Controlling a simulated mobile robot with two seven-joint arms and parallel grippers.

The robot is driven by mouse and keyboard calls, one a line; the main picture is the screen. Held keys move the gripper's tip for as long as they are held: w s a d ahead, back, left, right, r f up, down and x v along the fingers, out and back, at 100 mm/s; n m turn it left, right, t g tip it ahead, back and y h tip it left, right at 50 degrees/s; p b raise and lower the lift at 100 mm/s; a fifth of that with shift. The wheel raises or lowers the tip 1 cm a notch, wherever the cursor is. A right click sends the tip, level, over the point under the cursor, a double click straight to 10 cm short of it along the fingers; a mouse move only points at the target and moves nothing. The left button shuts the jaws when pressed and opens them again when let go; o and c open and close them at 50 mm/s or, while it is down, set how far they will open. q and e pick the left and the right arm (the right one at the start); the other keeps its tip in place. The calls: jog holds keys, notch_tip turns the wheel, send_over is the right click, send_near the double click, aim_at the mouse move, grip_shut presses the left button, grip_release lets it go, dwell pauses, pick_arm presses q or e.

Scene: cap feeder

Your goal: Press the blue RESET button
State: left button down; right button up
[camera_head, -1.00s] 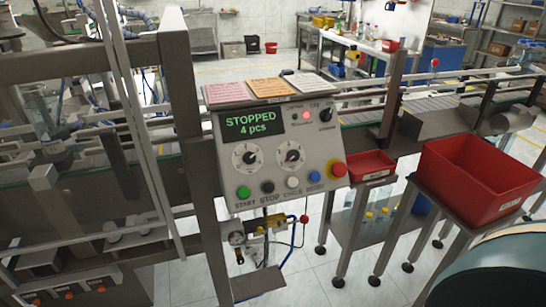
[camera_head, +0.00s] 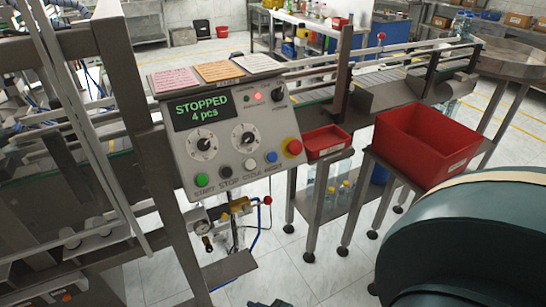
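The blue RESET button (camera_head: 271,157) sits at the lower right of the grey control panel (camera_head: 221,141). The row also holds a green START button (camera_head: 201,180), a black STOP button (camera_head: 226,169) and a white CYCLE button (camera_head: 250,163). The display (camera_head: 201,108) reads "STOPPED 4 pcs" and a red lamp (camera_head: 258,97) glows. Neither gripper's fingers can be made out. A large dark teal part of my arm fills the lower right, clear of the panel.
A small red tray (camera_head: 327,141) is right of the panel. A big red bin (camera_head: 428,144) stands on a metal stand farther right. A metal frame with rails borders the panel on the left. The floor in front shows free room.

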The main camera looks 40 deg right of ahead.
grip_shut()
jog(key=shift+s, duration=0.1)
jog(key=shift+s+f, duration=0.15)
dwell(0.3)
jog(key=shift+w, duration=0.25)
dwell(0.5)
